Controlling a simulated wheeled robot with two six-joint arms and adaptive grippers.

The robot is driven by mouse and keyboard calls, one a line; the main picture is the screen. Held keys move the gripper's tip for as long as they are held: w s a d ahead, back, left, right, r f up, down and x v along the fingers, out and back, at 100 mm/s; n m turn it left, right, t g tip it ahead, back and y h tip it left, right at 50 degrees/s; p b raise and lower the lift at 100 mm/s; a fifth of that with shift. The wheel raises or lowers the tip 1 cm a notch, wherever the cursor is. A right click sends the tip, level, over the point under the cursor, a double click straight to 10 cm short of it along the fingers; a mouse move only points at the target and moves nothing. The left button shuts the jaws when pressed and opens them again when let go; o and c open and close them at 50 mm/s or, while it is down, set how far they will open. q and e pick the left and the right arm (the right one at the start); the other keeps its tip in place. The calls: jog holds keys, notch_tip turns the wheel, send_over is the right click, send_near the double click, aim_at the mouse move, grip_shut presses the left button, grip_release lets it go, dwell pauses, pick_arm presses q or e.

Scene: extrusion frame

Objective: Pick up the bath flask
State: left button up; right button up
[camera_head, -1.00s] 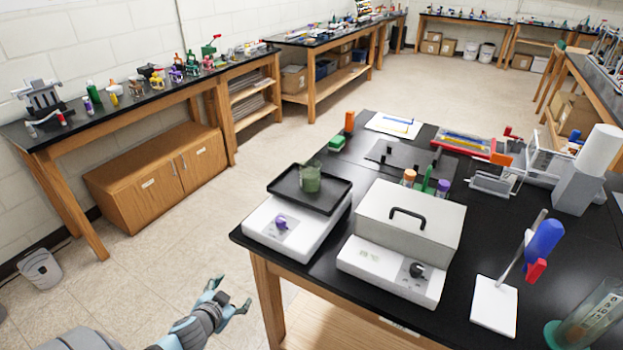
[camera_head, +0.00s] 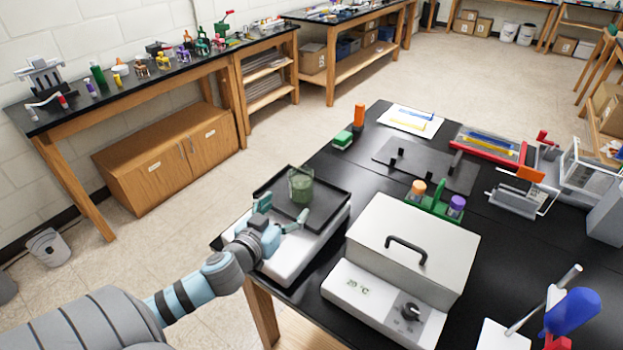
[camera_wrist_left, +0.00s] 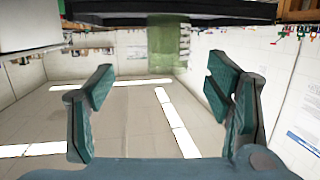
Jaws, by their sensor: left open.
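The flask (camera_head: 301,185), a greenish see-through glass vessel, stands upright on the black tray (camera_head: 327,217) of a white shaker-like unit. My left gripper (camera_head: 281,212) is open and empty in front of the flask, over the near left part of that unit. In the left wrist view, which looks upside down, the flask (camera_wrist_left: 167,42) shows beyond and between the spread fingers, apart from them, with the tray (camera_wrist_left: 170,14) along the top edge. My right gripper is not in view.
A lidded grey bath box (camera_head: 412,238) with a dark handle stands close on the right. Behind it is a green rack (camera_head: 433,208) with orange and purple caps. A stand with a blue part (camera_head: 572,312) is at lower right. The table's left edge lies beneath my arm.

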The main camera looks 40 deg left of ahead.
aim_at(302, 187)
pick_arm(q)
jog(key=x, duration=0.2)
jog(key=a+x, duration=0.1)
jog(key=x, duration=0.2)
jog(key=shift+w+r, duration=0.15)
jog(key=shift+r, duration=0.05)
jog(key=x, duration=0.3)
jog(key=f+x, duration=0.1)
jog(key=x, duration=0.3)
jog(key=shift+p, duration=0.4)
jog(key=shift+s, duration=0.25)
jog(key=shift+c, duration=0.6)
jog(key=shift+a, duration=0.1)
jog(key=c, duration=1.3)
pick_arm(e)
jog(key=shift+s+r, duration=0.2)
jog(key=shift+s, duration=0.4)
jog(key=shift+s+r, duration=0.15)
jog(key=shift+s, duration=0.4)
pick_arm(q)
jog(key=shift+r, duration=0.1)
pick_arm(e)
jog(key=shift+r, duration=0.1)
